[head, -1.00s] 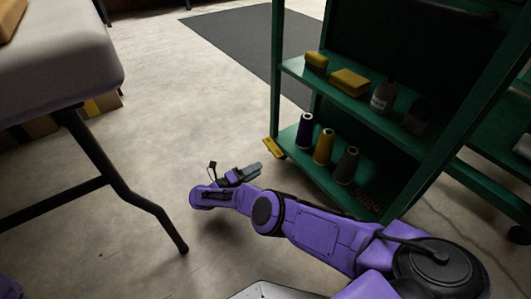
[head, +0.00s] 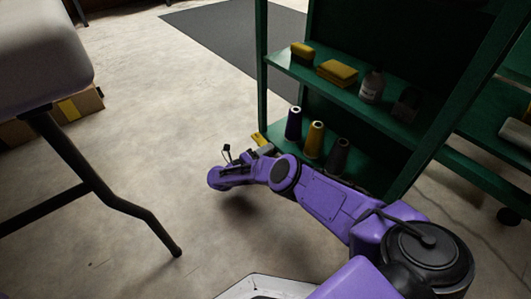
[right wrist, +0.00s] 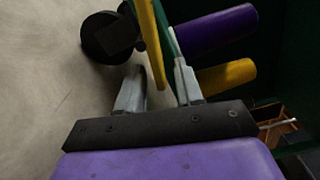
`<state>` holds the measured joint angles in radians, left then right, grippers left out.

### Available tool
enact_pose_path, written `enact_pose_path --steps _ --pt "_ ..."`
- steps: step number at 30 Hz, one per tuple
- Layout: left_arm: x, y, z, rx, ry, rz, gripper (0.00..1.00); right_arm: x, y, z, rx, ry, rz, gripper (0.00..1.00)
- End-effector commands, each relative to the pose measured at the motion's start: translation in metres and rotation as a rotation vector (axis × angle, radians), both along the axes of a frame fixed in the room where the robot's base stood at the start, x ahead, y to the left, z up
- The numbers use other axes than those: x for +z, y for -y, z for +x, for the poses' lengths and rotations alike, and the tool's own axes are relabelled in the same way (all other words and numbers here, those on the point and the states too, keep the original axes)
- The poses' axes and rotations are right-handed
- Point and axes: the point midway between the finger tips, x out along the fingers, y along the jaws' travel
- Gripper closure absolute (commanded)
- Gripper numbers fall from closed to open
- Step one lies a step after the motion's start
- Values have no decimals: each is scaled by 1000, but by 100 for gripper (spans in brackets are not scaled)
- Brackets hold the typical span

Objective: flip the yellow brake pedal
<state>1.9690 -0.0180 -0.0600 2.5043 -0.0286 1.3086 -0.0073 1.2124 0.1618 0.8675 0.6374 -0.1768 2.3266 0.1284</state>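The yellow brake pedal (head: 257,139) sits low at the near left corner of the green cart, by its caster. In the right wrist view it is a yellow bar (right wrist: 150,42) running up from just ahead of the fingers. My right gripper (head: 266,149) is low beside the pedal and partly hides it in the head view. In the right wrist view the gripper (right wrist: 159,82) is open, with its two fingers apart and the pedal's near end close to the gap between them. I cannot tell whether they touch. My left gripper is not in view.
The green cart (head: 262,95) holds thread cones, including a purple one (right wrist: 217,30), on its lower shelf. The black caster (right wrist: 106,38) is beside the pedal. A padded table (head: 60,45) with a dark leg stands left. Open floor lies between.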

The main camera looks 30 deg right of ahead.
Motion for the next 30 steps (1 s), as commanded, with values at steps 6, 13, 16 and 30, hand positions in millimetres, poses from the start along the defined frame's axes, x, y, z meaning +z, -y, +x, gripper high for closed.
enact_pose_path --steps 6,13,16,30 --pt "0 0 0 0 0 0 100 0 0 0 0 0 0 100" --pt "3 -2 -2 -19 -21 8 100 9 -1 1 3 -109 -11 100" --pt "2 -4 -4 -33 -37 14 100 11 -1 2 3 -200 -18 100" --pt "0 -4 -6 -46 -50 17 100 19 -1 4 0 -470 -38 100"
